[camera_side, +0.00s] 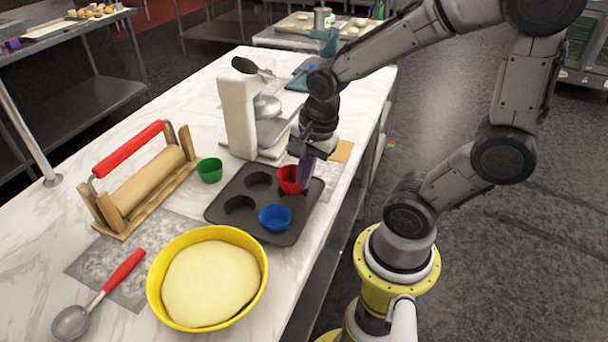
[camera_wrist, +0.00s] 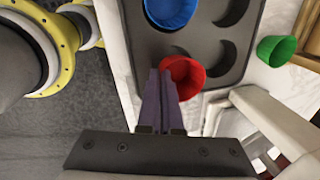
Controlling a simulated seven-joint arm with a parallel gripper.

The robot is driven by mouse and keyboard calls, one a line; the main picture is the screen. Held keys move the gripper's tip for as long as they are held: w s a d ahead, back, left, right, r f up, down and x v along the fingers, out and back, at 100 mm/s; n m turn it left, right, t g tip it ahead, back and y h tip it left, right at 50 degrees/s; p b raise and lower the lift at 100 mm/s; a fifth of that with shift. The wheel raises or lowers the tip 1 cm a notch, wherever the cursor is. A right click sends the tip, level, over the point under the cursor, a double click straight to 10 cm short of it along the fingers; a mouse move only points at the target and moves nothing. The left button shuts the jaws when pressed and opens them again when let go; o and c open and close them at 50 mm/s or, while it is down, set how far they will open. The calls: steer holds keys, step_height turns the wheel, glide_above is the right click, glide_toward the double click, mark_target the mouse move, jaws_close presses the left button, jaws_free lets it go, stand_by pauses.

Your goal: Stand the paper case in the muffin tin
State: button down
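The dark muffin tin (camera_side: 226,215) lies flat on the marble table. A red paper case (camera_side: 288,183) is at its back right well, upright or nearly so; I cannot tell whether it rests on the well's bottom. A blue paper case (camera_side: 275,220) sits in the front right well. A green paper case (camera_side: 209,173) stands on the table left of the tin. My gripper (camera_side: 307,166) points down at the red case's right side. In the wrist view, its purple fingers (camera_wrist: 160,75) are close together, with the red case's rim (camera_wrist: 184,79) at their tips.
A white kitchen scale or mixer (camera_side: 238,110) stands close behind the tin. A yellow bowl of dough (camera_side: 158,297) is in front. A rolling pin on a wooden stand (camera_side: 140,185) is at left, with a red-handled scoop (camera_side: 120,273) nearby.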

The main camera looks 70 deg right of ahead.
steer(key=shift+f, duration=0.6)
steer(key=c, duration=1.1)
jaws_free()
steer(key=shift+r, duration=0.1)
steer(key=v, duration=1.2)
steer(key=s+a+n+t, duration=0.1)
steer(key=n, duration=0.5)
steer(key=s+a+n+t, duration=0.1)
steer(key=n, duration=0.6)
steer(key=a+n+t, duration=0.1)
steer(key=n, duration=0.5)
steer(key=shift+s+a+f+n, duration=0.15)
steer(key=shift+s+f+n, duration=0.05)
steer(key=shift+s+n, duration=0.2)
